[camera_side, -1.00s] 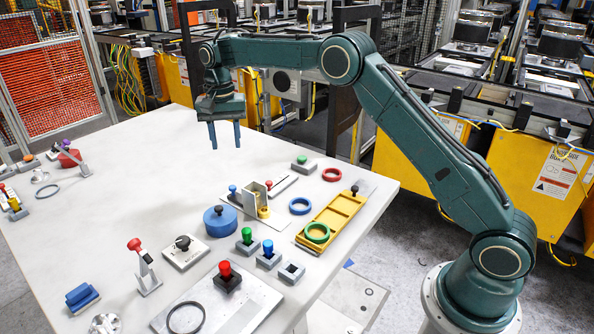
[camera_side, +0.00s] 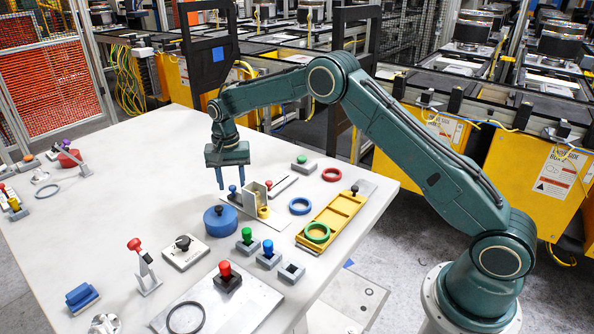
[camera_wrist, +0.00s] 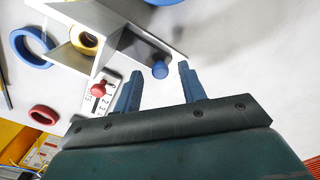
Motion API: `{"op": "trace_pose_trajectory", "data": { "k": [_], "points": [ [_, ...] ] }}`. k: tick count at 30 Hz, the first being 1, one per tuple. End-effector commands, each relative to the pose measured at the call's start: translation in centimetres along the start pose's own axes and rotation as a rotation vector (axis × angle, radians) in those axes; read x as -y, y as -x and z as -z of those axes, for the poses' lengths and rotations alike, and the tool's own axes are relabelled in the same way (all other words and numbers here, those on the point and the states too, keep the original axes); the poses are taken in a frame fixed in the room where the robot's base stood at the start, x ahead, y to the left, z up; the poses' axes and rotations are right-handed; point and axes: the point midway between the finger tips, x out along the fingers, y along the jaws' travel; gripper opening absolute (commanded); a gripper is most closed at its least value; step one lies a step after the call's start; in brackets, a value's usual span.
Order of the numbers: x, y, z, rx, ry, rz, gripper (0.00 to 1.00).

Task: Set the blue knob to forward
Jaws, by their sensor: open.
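A small blue knob (camera_side: 233,190) stands at the left end of a light plate with an upright metal bracket (camera_side: 255,196), near the middle of the table. In the wrist view the blue knob (camera_wrist: 160,70) shows round-topped at the plate's edge. My gripper (camera_side: 231,186) is open and points down over this knob. In the wrist view the knob appears in the gap between the fingertips (camera_wrist: 160,68), with space on both sides. I cannot tell whether the fingertips are level with it or above it. No marking for forward is readable.
A blue drum with a dark top knob (camera_side: 220,222) stands just in front. Behind is a red-knobbed slider with a numbered scale (camera_wrist: 100,90). Blue ring (camera_side: 300,206) and yellow tray (camera_side: 345,208) lie to the right. The table's left middle is clear.

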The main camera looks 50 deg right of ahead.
Motion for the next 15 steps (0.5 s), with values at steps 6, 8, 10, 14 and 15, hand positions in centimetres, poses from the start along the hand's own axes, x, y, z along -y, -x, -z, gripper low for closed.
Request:
{"op": "trace_pose_trajectory", "data": {
  "k": [6, 8, 10, 14, 15],
  "points": [
    [0.00, -0.55, 0.00, 0.000, 0.000, 0.000, 0.41],
    [0.00, -0.56, 0.00, 0.000, 0.000, 0.000, 0.41],
    [0.00, -0.55, 0.00, 0.000, 0.000, 0.000, 0.41],
    [0.00, -0.54, 0.00, 0.000, 0.000, 0.000, 0.27],
    [0.00, -0.53, 0.00, 0.000, 0.000, 0.000, 0.20]
  ]
}}
